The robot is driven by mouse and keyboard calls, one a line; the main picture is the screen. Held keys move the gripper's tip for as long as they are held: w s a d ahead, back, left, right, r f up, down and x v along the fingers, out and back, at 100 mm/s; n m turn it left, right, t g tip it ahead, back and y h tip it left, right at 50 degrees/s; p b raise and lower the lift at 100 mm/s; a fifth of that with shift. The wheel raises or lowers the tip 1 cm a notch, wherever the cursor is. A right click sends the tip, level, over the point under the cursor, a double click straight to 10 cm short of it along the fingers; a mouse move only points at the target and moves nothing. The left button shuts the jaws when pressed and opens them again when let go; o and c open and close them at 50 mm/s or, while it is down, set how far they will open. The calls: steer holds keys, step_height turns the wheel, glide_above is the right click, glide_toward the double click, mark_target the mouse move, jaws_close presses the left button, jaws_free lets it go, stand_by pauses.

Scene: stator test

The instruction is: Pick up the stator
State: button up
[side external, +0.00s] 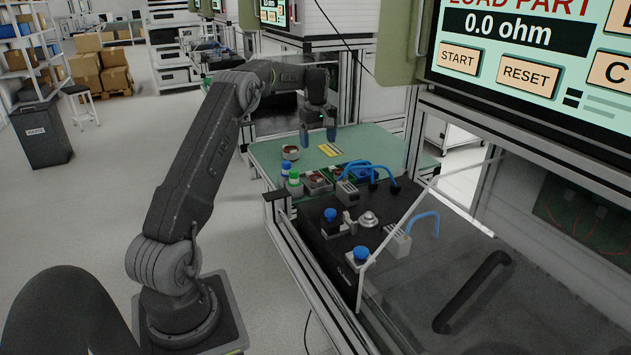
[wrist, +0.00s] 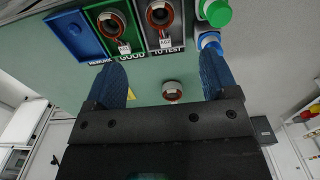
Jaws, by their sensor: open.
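A stator (wrist: 172,91), a pale ring with a reddish inside, sits alone on the green mat, apart from the trays. In the side view this stator (side external: 290,152) is left of my gripper (side external: 318,136). My gripper (wrist: 161,68) is open and empty above the mat, its blue fingers wide apart. In the wrist view the stator shows between the fingers, nearer the right one. A second stator (wrist: 111,24) lies in the green GOOD tray (wrist: 94,14). A third stator (wrist: 160,15) lies in the grey TO TEST tray (wrist: 149,38).
A blue tray (wrist: 73,36) stands beside the GOOD tray. A green-capped bottle (wrist: 217,12) and a blue-capped one (wrist: 209,41) stand by the TO TEST tray. A black test fixture (side external: 335,245) with blue knobs is in front. The mat (side external: 375,143) is mostly clear.

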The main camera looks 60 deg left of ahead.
glide_above(317, 175)
steer(key=d, duration=0.2)
steer(key=f, duration=0.7)
steer(key=shift+s+f, duration=0.4)
steer(key=shift+a+f, duration=0.25)
steer(key=shift+f, duration=1.1)
steer(key=shift+a+f, duration=0.2)
steer(key=shift+f, duration=1.15)
steer(key=c, duration=1.1)
